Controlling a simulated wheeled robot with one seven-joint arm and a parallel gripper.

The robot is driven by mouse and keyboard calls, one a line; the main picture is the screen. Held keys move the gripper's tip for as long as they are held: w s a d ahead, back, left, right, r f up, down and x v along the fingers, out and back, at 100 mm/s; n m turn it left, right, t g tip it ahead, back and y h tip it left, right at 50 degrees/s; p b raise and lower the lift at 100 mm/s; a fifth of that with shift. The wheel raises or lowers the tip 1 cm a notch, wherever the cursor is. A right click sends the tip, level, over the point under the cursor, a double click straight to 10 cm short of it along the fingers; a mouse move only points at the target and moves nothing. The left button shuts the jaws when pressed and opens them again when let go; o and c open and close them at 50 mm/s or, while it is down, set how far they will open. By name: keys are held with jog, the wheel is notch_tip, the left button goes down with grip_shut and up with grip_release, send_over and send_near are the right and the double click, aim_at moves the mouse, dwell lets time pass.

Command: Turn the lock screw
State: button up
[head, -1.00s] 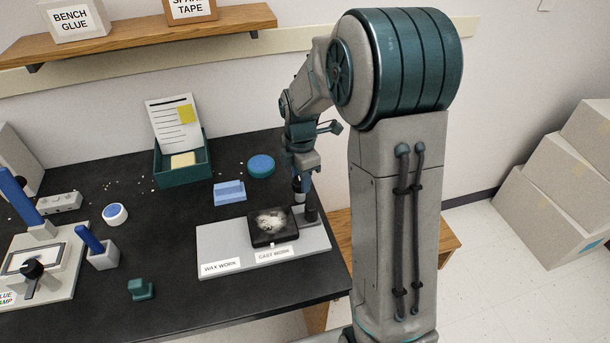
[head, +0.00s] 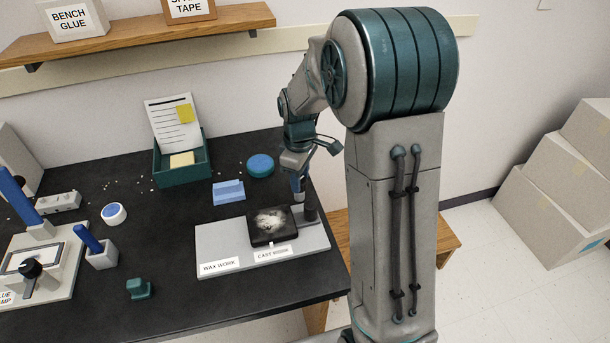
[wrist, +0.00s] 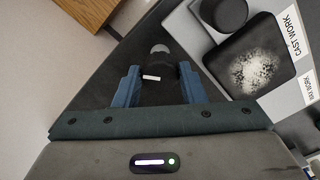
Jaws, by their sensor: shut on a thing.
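The lock screw, a dark knob with a white mark (wrist: 152,77), sits between my gripper's blue fingers in the wrist view. A rounded grey end shows just beyond it. My gripper (wrist: 158,70) is shut on the knob. In the head view my gripper (head: 299,190) points down at the back right of the grey base plate (head: 222,250), beside a dark upright post (head: 311,208). The knob is hidden by the fingers there.
A black tray with white powdery material (head: 270,226) stands on the plate, with "WAX WORK" and "CAST WORK" labels in front. The bench's right edge is close to my gripper.

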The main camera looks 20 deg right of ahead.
jog(key=m, duration=0.5)
jog(key=shift+w+a+r, duration=0.1)
jog(key=shift+a, duration=0.2)
jog(key=m, duration=0.5)
jog(key=shift+w+d+r+m, duration=0.1)
jog(key=shift+m, duration=0.3)
jog(key=o, duration=1)
jog(key=shift+d, duration=0.1)
notch_tip(320, 180, up, 14)
jog(key=shift+f+p, duration=0.2)
jog(key=shift+p, duration=0.1)
